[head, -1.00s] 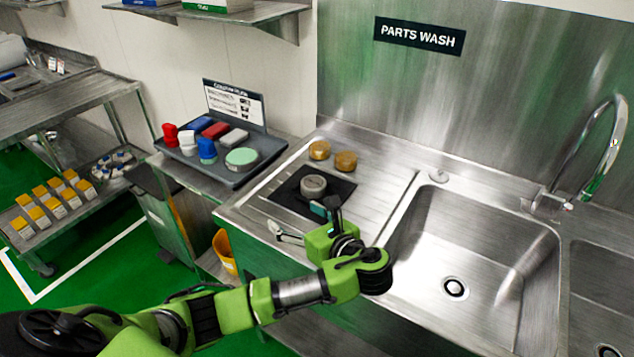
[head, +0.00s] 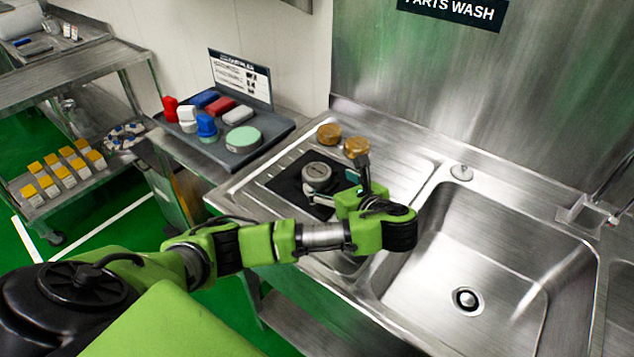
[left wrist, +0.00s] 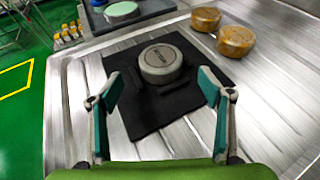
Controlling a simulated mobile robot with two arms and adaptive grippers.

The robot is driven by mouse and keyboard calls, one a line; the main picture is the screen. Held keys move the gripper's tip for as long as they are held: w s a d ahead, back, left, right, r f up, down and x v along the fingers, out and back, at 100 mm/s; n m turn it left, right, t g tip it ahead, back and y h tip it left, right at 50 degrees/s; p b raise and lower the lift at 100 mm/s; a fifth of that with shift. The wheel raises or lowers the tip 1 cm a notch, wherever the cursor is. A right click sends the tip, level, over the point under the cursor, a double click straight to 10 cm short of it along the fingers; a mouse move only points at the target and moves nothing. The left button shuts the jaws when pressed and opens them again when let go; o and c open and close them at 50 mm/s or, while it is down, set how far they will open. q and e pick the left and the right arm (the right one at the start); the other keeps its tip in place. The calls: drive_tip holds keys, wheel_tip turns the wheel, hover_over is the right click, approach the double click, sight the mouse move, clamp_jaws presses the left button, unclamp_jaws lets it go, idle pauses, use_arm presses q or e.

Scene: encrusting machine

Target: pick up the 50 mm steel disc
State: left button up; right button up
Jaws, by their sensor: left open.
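The steel disc (head: 316,175) is a short grey cylinder lying flat on a black mat (head: 287,188) on the sink's drainboard. In the left wrist view the disc (left wrist: 160,62) stands beyond my fingertips, near the middle, with dark lettering on its top and side. The mat (left wrist: 135,118) shows around it. My left gripper (head: 337,184) is open and empty, close to the disc on its near side. In the left wrist view the two fingers of the gripper (left wrist: 158,88) are spread wide, with the disc ahead between their lines. My right gripper is not in view.
Two brownish-gold round pieces (head: 329,134) (head: 356,147) sit behind the mat. The sink basin (head: 465,265) lies to the right. A grey tray (head: 268,137) with brushes, blocks and a green round pad (head: 243,138) stands to the left. The drainboard around the mat is mostly clear.

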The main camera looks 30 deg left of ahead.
sight(319, 173)
use_arm(q)
drive_tip(key=shift+w+a+f, duration=0.35)
drive_tip(key=shift+a+f, duration=0.05)
drive_tip(key=shift+a, duration=0.1)
drive_tip(key=shift+w+a, duration=0.45)
drive_tip(key=shift+a, duration=0.4)
drive_tip(key=p+x, duration=0.1)
drive_tip(key=x, duration=0.2)
drive_tip(key=shift+w+a+f, duration=0.1)
drive_tip(key=shift+a+f, duration=0.05)
drive_tip(key=shift+a, duration=0.05)
drive_tip(key=shift+w+a+f, duration=0.1)
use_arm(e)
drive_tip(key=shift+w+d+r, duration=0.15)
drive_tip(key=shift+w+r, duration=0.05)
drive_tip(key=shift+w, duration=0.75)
use_arm(q)
drive_tip(key=c, duration=1.6)
drive_tip(key=shift+c, duration=0.2)
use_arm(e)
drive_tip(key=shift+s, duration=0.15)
